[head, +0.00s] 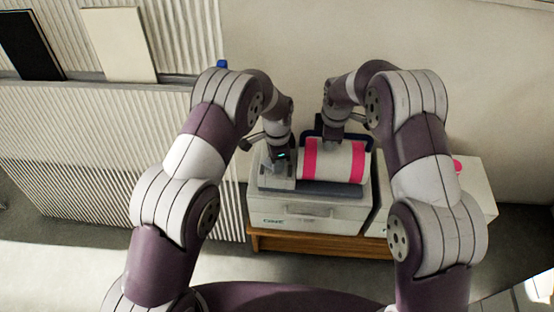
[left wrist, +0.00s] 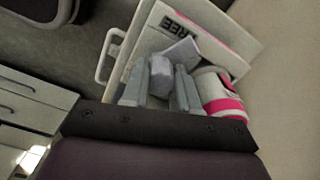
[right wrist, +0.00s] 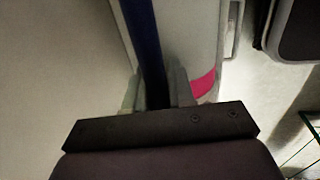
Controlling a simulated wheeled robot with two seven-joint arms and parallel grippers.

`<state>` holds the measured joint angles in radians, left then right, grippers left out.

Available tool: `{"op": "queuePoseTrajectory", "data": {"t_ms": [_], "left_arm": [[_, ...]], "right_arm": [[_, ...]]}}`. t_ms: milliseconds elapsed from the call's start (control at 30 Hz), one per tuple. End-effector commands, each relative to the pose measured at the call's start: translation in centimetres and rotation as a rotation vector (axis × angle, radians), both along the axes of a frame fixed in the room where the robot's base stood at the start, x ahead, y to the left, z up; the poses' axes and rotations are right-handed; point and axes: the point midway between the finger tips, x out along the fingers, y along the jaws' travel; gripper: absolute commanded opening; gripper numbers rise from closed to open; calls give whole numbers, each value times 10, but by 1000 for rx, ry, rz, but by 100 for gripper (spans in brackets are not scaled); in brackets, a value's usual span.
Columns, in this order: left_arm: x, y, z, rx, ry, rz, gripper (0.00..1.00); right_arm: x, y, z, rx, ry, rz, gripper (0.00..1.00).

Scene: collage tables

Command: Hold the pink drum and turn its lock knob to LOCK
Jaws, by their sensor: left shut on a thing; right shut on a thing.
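The drum (head: 335,162) is white with pink bands and lies on its side on a white machine. Its white and pink end also shows in the left wrist view (left wrist: 217,88). My left gripper (left wrist: 160,88) is shut on the grey lock knob (left wrist: 160,72), left of the drum. Beside the knob is a white panel with dark lettering, partly hidden, that seems to end in "REE" (left wrist: 174,23). My right gripper (right wrist: 157,92) is shut on a dark blue handle bar (right wrist: 140,35) at the drum's far side. In the head view, my own grippers hide most of the knob.
The white machine (head: 305,215) stands on a wooden table (head: 320,245). A white box with a pink knob (head: 457,166) is at its right. A ribbed panel (head: 120,150) stands to the left, with a black board and a cream board above it.

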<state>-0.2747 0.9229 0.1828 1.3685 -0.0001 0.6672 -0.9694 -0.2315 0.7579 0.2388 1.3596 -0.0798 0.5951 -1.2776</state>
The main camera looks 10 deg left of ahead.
Motion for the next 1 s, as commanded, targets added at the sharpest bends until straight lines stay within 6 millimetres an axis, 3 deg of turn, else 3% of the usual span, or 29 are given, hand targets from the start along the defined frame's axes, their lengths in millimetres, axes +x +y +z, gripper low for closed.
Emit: {"op": "queuePoseTrajectory", "data": {"t_ms": [1000], "left_arm": [[0,1,0,1,0,-918,0]], "right_arm": [[1,0,1,0,-2,0,0]]}}
